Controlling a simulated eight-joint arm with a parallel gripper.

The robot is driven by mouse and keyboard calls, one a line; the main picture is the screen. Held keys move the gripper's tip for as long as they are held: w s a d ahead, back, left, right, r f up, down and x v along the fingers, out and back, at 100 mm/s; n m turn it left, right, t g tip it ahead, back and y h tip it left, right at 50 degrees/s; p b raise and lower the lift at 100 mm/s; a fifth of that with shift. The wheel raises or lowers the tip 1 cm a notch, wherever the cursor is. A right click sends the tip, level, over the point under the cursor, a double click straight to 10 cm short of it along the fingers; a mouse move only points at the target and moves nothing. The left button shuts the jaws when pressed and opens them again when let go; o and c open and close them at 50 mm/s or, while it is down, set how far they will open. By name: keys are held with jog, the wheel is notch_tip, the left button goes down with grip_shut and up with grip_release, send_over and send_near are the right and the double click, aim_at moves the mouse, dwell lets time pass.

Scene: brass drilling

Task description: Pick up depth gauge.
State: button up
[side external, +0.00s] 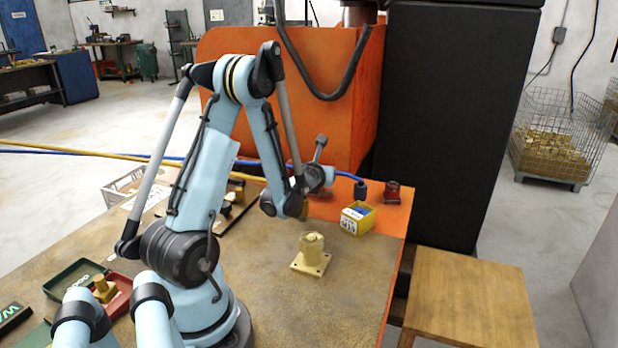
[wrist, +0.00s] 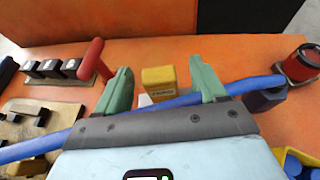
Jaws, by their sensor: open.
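My gripper (wrist: 160,66) is open in the wrist view, its two green fingers spread apart. A small yellow block with a dark printed label (wrist: 158,80) shows between the fingertips, with a small white piece beside its lower left. The fingers do not appear to touch the block. I cannot tell for certain which thing is the depth gauge; this labelled block may be it. In the side external view my wrist (side external: 317,179) is low over the back of the bench, and the fingers are hidden there.
A yellow bin (side external: 357,222) and flanged brass part (side external: 311,262) stand on the bench. An orange machine (side external: 230,45) is behind.

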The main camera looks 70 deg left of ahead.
jog(key=shift+x, duration=1.65)
jog(key=shift+s, duration=0.1)
jog(key=c, duration=1.3)
jog(key=shift+o, duration=0.2)
jog(key=shift+r, duration=0.15)
